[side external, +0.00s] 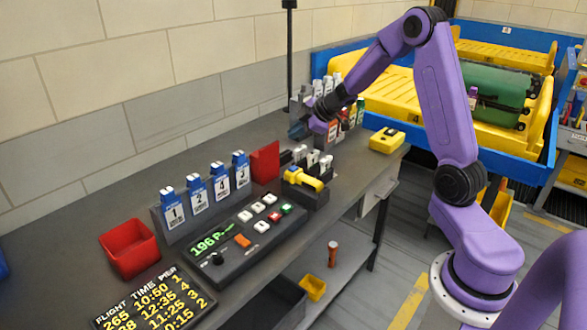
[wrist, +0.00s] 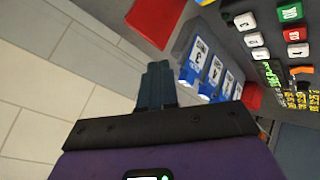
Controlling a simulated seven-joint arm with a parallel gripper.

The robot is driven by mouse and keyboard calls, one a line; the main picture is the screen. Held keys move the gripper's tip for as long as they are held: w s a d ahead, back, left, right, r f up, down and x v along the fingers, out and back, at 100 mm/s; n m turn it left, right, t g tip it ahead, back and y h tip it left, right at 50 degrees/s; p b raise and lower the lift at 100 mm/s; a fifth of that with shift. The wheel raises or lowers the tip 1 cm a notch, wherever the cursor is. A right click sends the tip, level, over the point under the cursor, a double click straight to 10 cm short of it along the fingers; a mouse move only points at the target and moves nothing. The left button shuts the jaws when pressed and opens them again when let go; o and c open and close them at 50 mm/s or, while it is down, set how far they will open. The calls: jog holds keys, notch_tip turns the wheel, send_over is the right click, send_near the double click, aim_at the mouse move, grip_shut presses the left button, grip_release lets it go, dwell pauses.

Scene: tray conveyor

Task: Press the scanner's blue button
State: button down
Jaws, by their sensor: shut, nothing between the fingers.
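A yellow hand-held device that looks like the scanner (side external: 305,179) rests in a dark holder on the bench in the side view. In the wrist view my gripper (wrist: 158,80) is shut and empty. I do not see the scanner in the wrist view.
A button panel (side external: 232,256), blue numbered tags (side external: 197,188), a red upright block (side external: 265,161) and a red bin (side external: 130,248) are on the bench. A rack of coloured items (side external: 350,117) stands close to my gripper. The wall (side external: 160,115) borders the bench's left side.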

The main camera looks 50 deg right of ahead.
aim_at(296, 169)
jog(key=shift+f, duration=4.25)
jog(key=shift+f, duration=0.2)
jog(key=shift+f, duration=0.25)
jog(key=shift+f, duration=0.4)
jog(key=shift+r, duration=0.85)
jog(key=shift+r, duration=2.5)
